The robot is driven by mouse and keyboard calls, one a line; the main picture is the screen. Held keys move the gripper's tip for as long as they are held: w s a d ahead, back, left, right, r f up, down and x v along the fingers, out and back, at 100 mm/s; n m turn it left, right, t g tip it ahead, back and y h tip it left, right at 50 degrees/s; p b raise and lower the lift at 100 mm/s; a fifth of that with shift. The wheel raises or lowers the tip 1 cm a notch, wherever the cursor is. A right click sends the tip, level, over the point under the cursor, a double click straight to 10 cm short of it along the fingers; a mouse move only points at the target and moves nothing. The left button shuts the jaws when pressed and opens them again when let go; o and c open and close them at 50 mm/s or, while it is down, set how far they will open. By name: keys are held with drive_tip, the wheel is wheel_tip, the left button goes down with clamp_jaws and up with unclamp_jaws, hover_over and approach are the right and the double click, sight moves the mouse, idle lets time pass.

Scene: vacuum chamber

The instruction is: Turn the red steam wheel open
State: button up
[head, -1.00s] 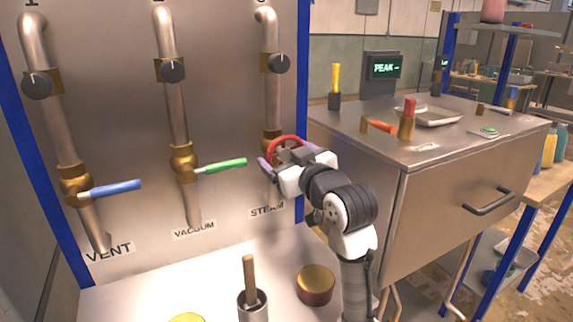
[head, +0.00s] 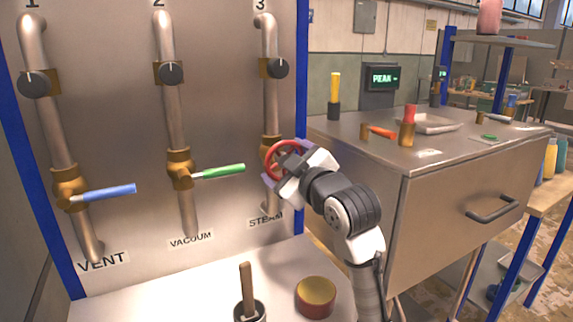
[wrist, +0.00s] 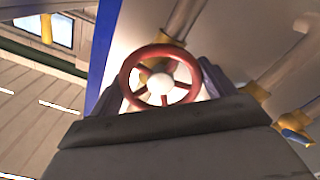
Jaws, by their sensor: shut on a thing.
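The red steam wheel (head: 269,158) is on the brass valve of the third pipe, above the STEAM label (head: 265,220). My gripper (head: 286,165) is at the wheel, one finger at its upper right and the other at its lower left. In the wrist view the red wheel (wrist: 133,78) shows its full rim, spokes and pale hub, between the fingers of my gripper (wrist: 162,88). The jaws are shut on the wheel's rim. My gripper hides part of the wheel in the head view.
A blue lever (head: 108,192) and a green lever (head: 222,171) stick out from the vent and vacuum pipes to the left. A steel cabinet (head: 440,195) stands close on the right. A round brass-topped pot (head: 316,296) is below.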

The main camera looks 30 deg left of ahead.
drive_tip(key=shift+f, duration=0.1)
drive_tip(key=o, duration=0.9)
drive_tip(key=b+v, duration=0.2)
drive_tip(key=v, duration=1.2)
drive_tip(key=shift+a, duration=0.2)
